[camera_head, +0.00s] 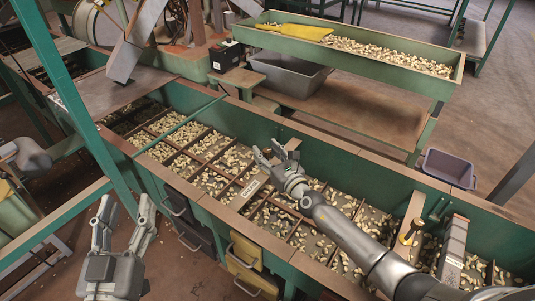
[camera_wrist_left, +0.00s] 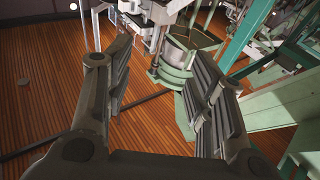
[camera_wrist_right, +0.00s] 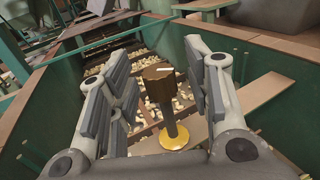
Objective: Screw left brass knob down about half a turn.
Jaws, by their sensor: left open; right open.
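A brass knob stands between the open fingers of my right gripper (camera_wrist_right: 160,95) in the right wrist view. It has a brown cylindrical head (camera_wrist_right: 157,88) with a white mark on top, a dark stem and a yellow round flange (camera_wrist_right: 174,138). The fingers are on either side of it, and I see no clear contact. In the head view the right gripper (camera_head: 275,151) is over the hopper and hides this knob. Another brass knob (camera_head: 409,238) with a dark stem stands farther right. My left gripper (camera_head: 123,209) is open and empty, in front of the hopper; it also shows in the left wrist view (camera_wrist_left: 163,70).
The long green hopper (camera_head: 335,165) has compartments holding nuts. A raised green trough (camera_head: 385,70) with nuts and a yellow scoop (camera_head: 295,31) stands behind. A grey bin (camera_head: 290,73) sits under it. A green post (camera_head: 70,95) rises left of my left gripper.

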